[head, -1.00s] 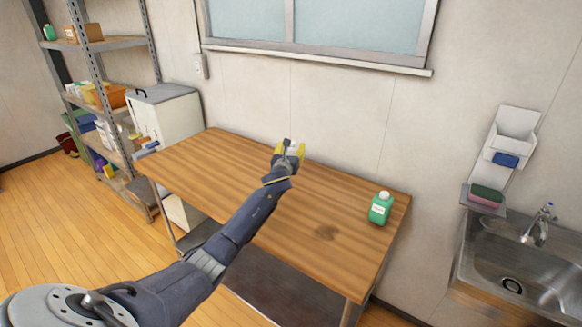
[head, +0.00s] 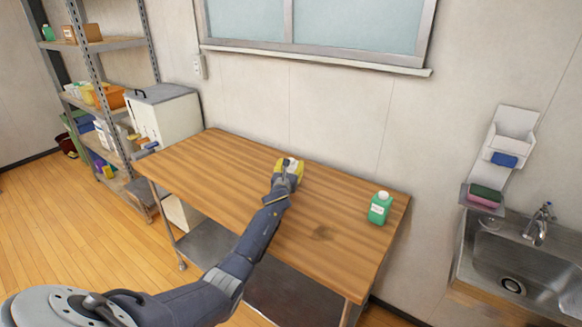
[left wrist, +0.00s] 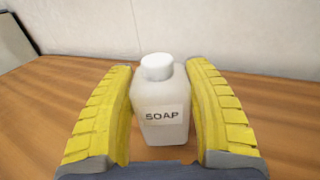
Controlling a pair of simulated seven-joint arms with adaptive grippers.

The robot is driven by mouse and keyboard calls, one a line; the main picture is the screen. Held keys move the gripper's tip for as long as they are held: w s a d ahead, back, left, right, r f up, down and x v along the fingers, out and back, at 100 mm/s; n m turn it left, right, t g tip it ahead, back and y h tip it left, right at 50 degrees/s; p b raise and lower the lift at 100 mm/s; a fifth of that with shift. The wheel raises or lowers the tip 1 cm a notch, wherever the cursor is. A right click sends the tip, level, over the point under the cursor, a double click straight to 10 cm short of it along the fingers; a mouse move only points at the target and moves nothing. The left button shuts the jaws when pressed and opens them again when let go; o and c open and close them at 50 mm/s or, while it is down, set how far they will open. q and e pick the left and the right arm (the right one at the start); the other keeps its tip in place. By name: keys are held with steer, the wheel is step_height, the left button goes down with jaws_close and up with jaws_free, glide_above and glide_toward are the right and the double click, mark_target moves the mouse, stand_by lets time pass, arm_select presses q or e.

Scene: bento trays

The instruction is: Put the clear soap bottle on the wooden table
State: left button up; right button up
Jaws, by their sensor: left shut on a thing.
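The clear soap bottle (left wrist: 158,108) is whitish and translucent, with a white cap and a SOAP label. It is upright between the yellow fingers of my left gripper (left wrist: 160,115) in the left wrist view. My left gripper (head: 289,166) is shut on the bottle, over the back middle of the wooden table (head: 215,165) in the head view. The gripper mostly hides the bottle there. The bottle's base looks at or close to the tabletop; I cannot tell whether it touches. My right gripper is not in view.
A green soap bottle (head: 379,208) stands at the table's right end. A wall is behind the table. A metal shelf (head: 108,44) and white box (head: 168,115) stand left, a sink (head: 510,262) right.

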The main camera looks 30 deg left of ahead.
arm_select(q)
steer(key=shift+f, duration=0.1)
steer(key=o, duration=1)
steer(key=v, duration=1.2)
